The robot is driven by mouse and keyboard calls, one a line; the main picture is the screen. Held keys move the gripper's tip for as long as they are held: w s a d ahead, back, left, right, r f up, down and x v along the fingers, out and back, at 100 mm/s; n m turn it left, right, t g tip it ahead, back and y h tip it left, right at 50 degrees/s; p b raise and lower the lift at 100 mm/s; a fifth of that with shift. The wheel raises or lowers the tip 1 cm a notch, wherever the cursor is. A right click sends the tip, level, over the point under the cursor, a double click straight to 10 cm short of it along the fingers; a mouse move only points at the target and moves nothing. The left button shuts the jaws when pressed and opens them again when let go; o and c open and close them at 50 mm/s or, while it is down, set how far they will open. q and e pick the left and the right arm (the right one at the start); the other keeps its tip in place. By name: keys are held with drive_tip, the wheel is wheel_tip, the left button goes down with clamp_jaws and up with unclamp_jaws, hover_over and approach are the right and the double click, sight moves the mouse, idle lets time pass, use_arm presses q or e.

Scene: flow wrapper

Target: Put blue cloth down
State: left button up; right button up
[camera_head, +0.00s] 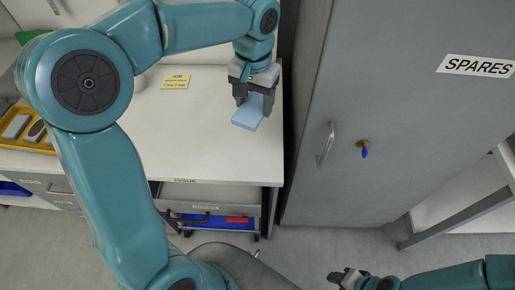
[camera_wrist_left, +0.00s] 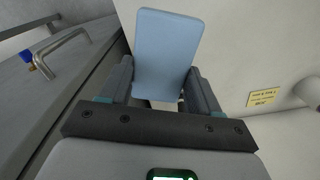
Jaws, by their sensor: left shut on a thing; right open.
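The blue cloth (camera_head: 248,113) is a flat, light blue folded block over the white bench top (camera_head: 205,140), near its right end. My left gripper (camera_head: 255,101) is shut on it from above. In the left wrist view the cloth (camera_wrist_left: 167,55) sits between the two fingers of the left gripper (camera_wrist_left: 160,88). I cannot tell whether the cloth touches the bench. My right gripper (camera_head: 350,276) is open and empty, low over the floor at the bottom of the head view.
A grey cabinet (camera_head: 400,130) marked SPARES, with a handle (camera_head: 326,145) and a key (camera_head: 364,150), stands right of the bench. A yellow label (camera_head: 175,82) lies on the bench. An open drawer (camera_head: 210,215) below holds tools. A yellow tray (camera_head: 25,130) is at left.

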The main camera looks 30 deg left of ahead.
use_arm(q)
hover_over(254, 151)
wheel_tip(254, 151, down, 14)
drive_tip(key=shift+w+a+r, duration=0.1)
drive_tip(key=shift+r, duration=0.15)
wheel_tip(254, 151, down, 4)
drive_tip(key=shift+f+b, duration=0.1)
drive_tip(key=shift+b, duration=0.2)
drive_tip(key=shift+f, duration=0.1)
drive_tip(key=o, duration=1)
